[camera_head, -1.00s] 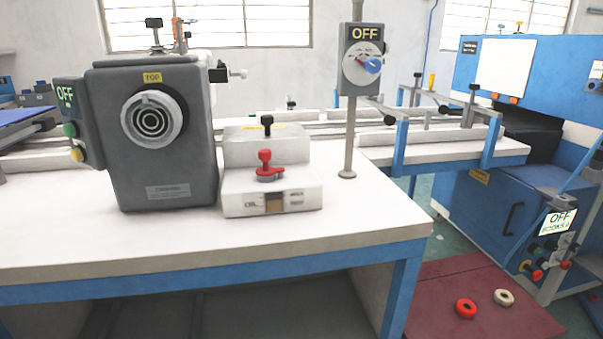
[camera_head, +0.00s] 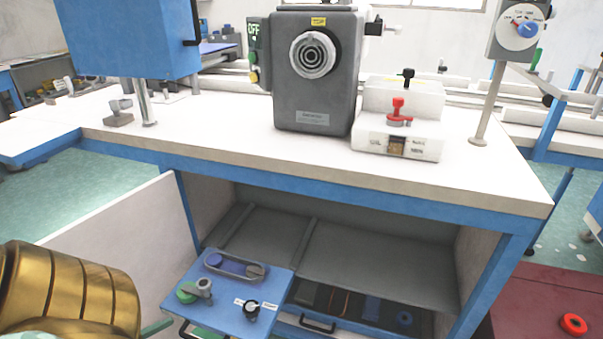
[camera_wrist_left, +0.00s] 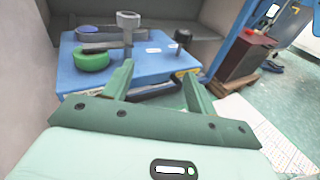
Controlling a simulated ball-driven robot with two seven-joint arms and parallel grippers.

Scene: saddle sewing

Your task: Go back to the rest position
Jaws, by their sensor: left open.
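My left gripper (camera_wrist_left: 158,82) shows in the left wrist view with its two green fingers spread apart. I see nothing between them. Beyond the fingertips is a blue panel (camera_wrist_left: 140,68) carrying a green round part (camera_wrist_left: 92,60), a grey knob on a stem (camera_wrist_left: 128,22) and a black knob (camera_wrist_left: 183,36). My right gripper is not in view.
The white-topped workbench (camera_head: 215,150) spans the head view, with a grey machine (camera_head: 312,85) and a white oil unit (camera_head: 395,145) on it. A blue cabinet (camera_head: 130,40) stands at left. An open drawer (camera_head: 350,318) is under the bench. Green floor (camera_head: 75,200) is clear at left.

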